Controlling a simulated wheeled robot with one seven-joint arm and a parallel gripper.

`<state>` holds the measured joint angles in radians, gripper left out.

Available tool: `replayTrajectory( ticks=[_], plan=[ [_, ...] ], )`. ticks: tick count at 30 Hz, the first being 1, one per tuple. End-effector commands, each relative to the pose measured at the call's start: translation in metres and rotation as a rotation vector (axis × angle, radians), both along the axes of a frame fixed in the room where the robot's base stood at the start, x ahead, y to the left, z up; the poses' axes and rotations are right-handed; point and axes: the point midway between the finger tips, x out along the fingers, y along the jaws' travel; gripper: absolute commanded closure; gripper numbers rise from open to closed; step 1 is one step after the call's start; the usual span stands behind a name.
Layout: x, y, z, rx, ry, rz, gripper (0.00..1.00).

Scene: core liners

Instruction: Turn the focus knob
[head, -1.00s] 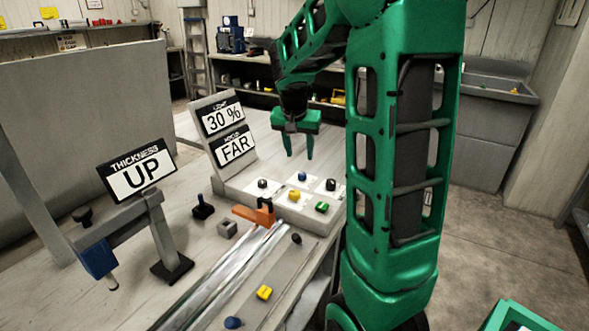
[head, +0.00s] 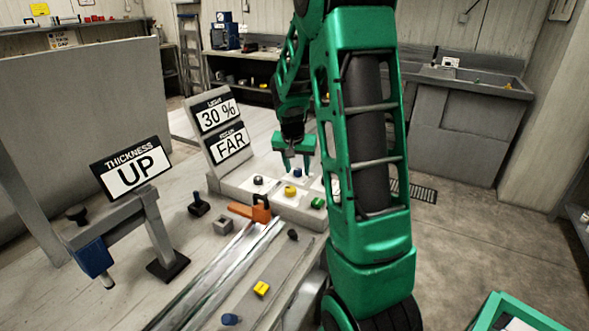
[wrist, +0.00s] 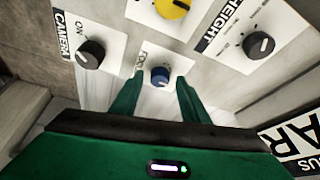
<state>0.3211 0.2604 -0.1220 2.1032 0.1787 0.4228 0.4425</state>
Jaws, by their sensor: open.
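The focus knob (wrist: 160,76) is a small blue knob on a white plate, its label partly covered, in the wrist view. In the head view the blue knob (head: 297,172) sits on the grey control panel (head: 292,207) below my gripper. My gripper (wrist: 159,77) is open and empty, with one green finger on each side of the knob in the wrist view. In the head view my gripper (head: 296,168) points down over the panel. I cannot tell whether the fingertips are level with the knob or still above it. The focus sign (head: 229,143) reads FAR.
Around the blue knob are a black camera knob (wrist: 90,53) at ON, a yellow knob (wrist: 172,6) and a black height knob (wrist: 259,45). A light sign (head: 217,114) reads 30 %. A thickness sign (head: 132,168) reads UP.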

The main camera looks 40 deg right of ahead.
Motion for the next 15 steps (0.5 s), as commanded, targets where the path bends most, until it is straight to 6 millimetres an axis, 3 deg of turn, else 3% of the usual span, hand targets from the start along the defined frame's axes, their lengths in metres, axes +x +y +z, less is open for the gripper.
replayTrajectory(
  ticks=[4, 9, 10, 15],
  plan=[
    [0.0, 0.0003, 0.0001, 0.0, 0.0, 0.0, 0.59],
    [0.0003, 0.0008, 0.0001, 0.0, 0.0, 0.001, 0.97],
    [0.0004, 0.0009, 0.0002, 0.0, 0.0, 0.001, 1.0],
    [0.0003, 0.0012, 0.0003, 0.0, 0.0, 0.025, 1.0]
  ],
)
